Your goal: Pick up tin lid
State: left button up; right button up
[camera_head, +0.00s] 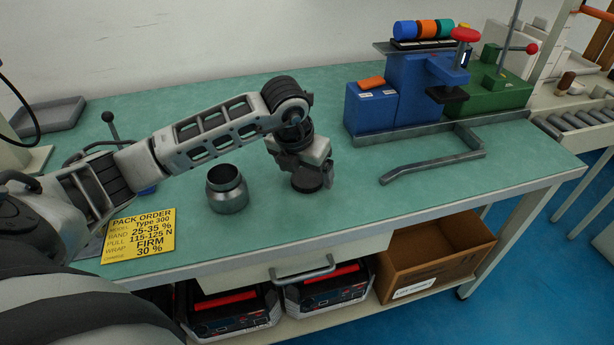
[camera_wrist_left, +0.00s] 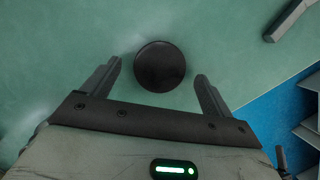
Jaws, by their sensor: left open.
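The tin lid is a dark round disc (camera_wrist_left: 160,66) lying on the green bench top in the left wrist view. It sits between and a little beyond the fingertips of my left gripper, with green showing on both sides. My left gripper (camera_head: 309,180) points down at the bench in the head view and largely hides the lid there. It is open and empty; its height above the bench is hard to tell. An open grey metal tin (camera_head: 228,190) stands upright to the left of the gripper. My right gripper is not in view.
A yellow pack order card (camera_head: 139,235) lies at the front left. A blue and green press (camera_head: 410,90) stands at the back right, with a bent grey bar (camera_head: 432,167) before it. A grey tray (camera_head: 48,115) is at the back left.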

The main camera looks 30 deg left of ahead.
pick_arm(q)
jog(key=shift+w+f, duration=0.15)
jog(key=shift+f, duration=0.35)
jog(key=c, duration=1)
jog(key=shift+r, duration=0.1)
jog(key=shift+c, duration=0.2)
